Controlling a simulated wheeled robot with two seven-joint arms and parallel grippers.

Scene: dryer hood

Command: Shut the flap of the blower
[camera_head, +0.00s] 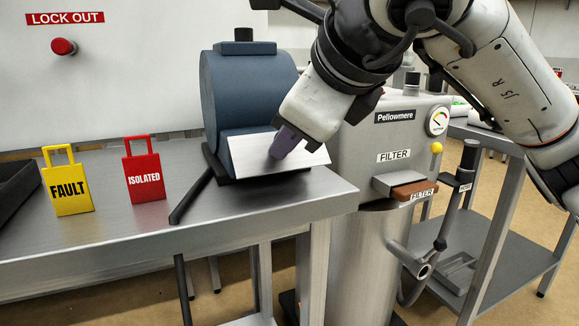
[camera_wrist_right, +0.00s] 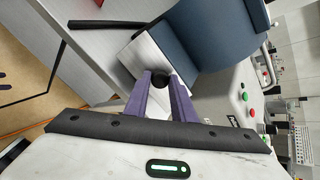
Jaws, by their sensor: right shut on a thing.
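The blower is a blue drum (camera_head: 245,85) on the metal table; it also shows in the wrist view (camera_wrist_right: 225,30). Its flap (camera_head: 245,158) is a pale, flat plate at the drum's lower front, standing out from it at a slant, so it is open. In the wrist view the flap (camera_wrist_right: 148,52) has a dark round knob (camera_wrist_right: 158,80) near its edge. My right gripper (camera_head: 284,145) reaches down over the flap, its purple fingers (camera_wrist_right: 161,78) shut on the knob. The fingers hide part of the knob. My left gripper is not in view.
A yellow FAULT tag (camera_head: 68,190) and a red ISOLATED tag (camera_head: 142,178) stand on the table (camera_head: 125,225) to the left. A dark bar (camera_head: 190,195) lies by the blower. The Pellowmere filter unit (camera_head: 372,150) stands close on the right.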

